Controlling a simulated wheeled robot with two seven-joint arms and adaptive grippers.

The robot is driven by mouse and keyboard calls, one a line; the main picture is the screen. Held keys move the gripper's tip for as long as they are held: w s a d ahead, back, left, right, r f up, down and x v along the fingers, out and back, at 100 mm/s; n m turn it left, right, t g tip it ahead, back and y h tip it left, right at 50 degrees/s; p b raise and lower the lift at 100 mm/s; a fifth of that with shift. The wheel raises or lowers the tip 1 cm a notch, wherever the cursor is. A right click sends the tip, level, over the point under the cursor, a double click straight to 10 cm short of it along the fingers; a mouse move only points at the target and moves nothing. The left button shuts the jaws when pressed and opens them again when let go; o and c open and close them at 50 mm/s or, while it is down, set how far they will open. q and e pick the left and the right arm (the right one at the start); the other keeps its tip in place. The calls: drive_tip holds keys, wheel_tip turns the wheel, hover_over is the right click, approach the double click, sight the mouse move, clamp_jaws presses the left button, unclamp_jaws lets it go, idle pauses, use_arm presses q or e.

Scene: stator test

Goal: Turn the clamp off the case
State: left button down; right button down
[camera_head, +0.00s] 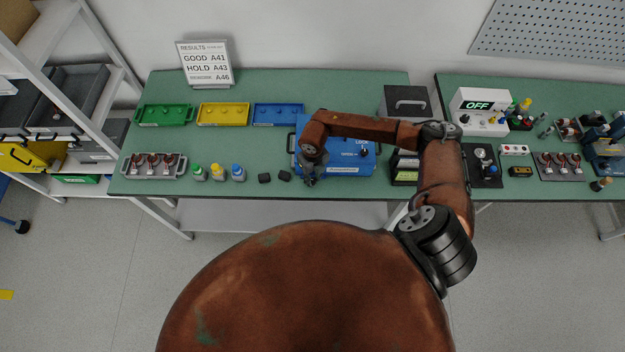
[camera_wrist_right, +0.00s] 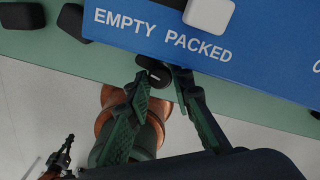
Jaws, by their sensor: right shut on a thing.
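The blue case (camera_head: 352,163) lies on the green bench, in the middle of its front half; my right arm covers its left part. In the right wrist view its blue face (camera_wrist_right: 260,60) shows the words "EMPTY" and "PACKED". A small black knob-like piece (camera_wrist_right: 154,70), which looks like the clamp, sits at the case's edge below "EMPTY". My right gripper (camera_head: 311,180) is at the case's front left. In the wrist view its green ribbed fingers (camera_wrist_right: 161,80) close on the black piece; the contact is partly hidden.
Two small black blocks (camera_head: 264,178) lie left of the case. Bottles (camera_head: 218,172) and a grey tray (camera_head: 128,171) stand further left. Green, yellow and blue (camera_head: 278,115) trays lie behind. A white block (camera_wrist_right: 208,15) sits on the case. A dark box (camera_head: 405,100) stands behind right.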

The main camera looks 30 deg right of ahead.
sight(313, 179)
drive_tip(key=shift+w+n+b, duration=0.15)
drive_tip(key=shift+n+b, duration=0.6)
drive_tip(key=shift+n, duration=0.45)
drive_tip(key=shift+r, duration=0.1)
drive_tip(key=c, duration=1.7)
unclamp_jaws()
wheel_tip(313, 179, up, 12)
drive_tip(key=shift+f, duration=0.1)
